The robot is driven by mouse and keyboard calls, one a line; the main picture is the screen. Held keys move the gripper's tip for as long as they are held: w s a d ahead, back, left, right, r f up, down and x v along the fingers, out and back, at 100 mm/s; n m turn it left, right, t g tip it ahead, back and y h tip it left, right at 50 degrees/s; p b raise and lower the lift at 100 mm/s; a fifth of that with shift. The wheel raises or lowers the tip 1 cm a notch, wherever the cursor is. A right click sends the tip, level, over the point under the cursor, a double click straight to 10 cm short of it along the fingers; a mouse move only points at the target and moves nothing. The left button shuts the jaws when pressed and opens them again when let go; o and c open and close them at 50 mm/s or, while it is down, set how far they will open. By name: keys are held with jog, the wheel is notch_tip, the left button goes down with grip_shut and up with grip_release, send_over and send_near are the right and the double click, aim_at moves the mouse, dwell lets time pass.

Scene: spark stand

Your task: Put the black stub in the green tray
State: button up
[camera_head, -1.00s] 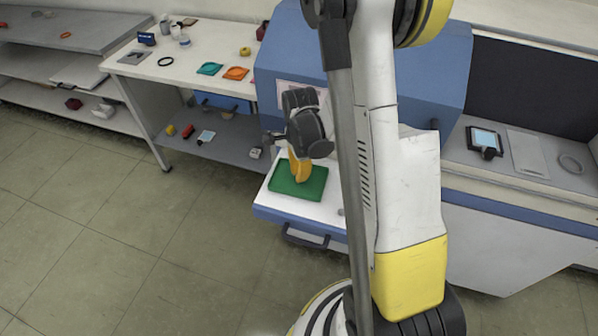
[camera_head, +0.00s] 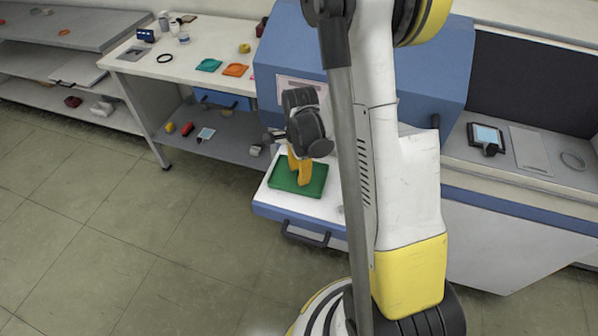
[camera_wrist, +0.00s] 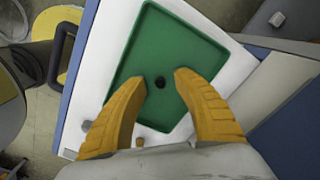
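The green tray (camera_head: 319,182) lies on a white surface in front of the blue machine. It also shows in the wrist view (camera_wrist: 195,48). The black stub (camera_wrist: 160,82) appears as a small dark round piece over the green tray floor, between my fingertips. A gap shows on both sides of it, and it looks to be in the tray. My gripper (camera_head: 300,180) points down over the tray. Its two yellow fingers are apart in the wrist view (camera_wrist: 161,80), open and empty. The stub is not visible in the head view.
The blue machine (camera_head: 280,60) rises behind the tray, and a handle (camera_head: 305,235) sits in front. A left bench (camera_head: 195,50) holds teal and orange trays and small items.

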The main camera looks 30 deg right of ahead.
notch_tip(320, 180, up, 12)
dwell(0.6)
